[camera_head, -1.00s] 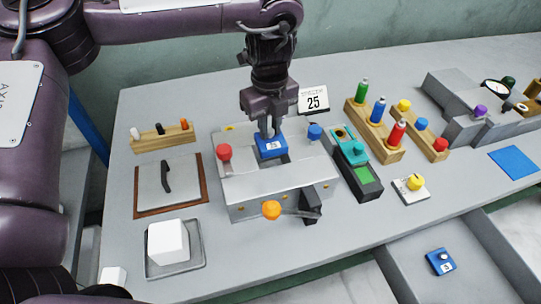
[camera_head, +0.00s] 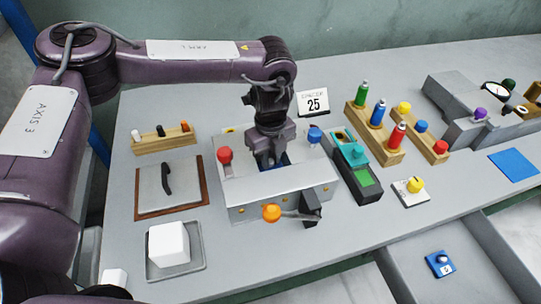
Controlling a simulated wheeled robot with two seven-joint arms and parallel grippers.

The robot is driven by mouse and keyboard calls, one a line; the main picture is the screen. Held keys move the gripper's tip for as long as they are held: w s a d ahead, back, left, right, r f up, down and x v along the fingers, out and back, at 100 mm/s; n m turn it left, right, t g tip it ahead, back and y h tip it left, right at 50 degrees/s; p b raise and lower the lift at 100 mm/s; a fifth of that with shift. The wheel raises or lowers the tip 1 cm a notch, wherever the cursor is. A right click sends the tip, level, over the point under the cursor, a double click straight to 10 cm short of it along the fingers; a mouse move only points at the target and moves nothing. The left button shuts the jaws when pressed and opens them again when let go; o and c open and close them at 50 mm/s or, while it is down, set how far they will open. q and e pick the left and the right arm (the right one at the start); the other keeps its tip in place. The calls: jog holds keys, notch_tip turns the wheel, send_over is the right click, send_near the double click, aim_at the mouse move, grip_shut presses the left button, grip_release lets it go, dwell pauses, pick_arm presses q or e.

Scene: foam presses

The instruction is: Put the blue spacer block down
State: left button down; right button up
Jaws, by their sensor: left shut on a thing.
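My left gripper (camera_head: 266,163) points down over the grey foam press (camera_head: 250,190) and is shut on the blue spacer block (camera_head: 284,160). Only small bits of the block show, as the gripper covers most of it. It sits low at the press, behind the bright front plate; I cannot tell whether it touches the press. A second blue block (camera_head: 440,263) with a dark knob lies in the open drawer at the lower right. My right gripper is not in view.
A red knob (camera_head: 225,155) and a blue knob (camera_head: 315,135) flank the gripper. An orange-knobbed lever (camera_head: 271,213) is at the press front. A sign reading 25 (camera_head: 313,102) stands behind. A teal-topped device (camera_head: 352,155) stands close on the right.

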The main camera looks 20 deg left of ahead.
aim_at(271, 160)
pick_arm(q)
jog(key=c, duration=1.6)
grip_release()
jog(key=shift+f, duration=0.1)
notch_tip(271, 160, up, 12)
jog(key=shift+r+b, duration=0.1)
jog(key=shift+b, duration=0.25)
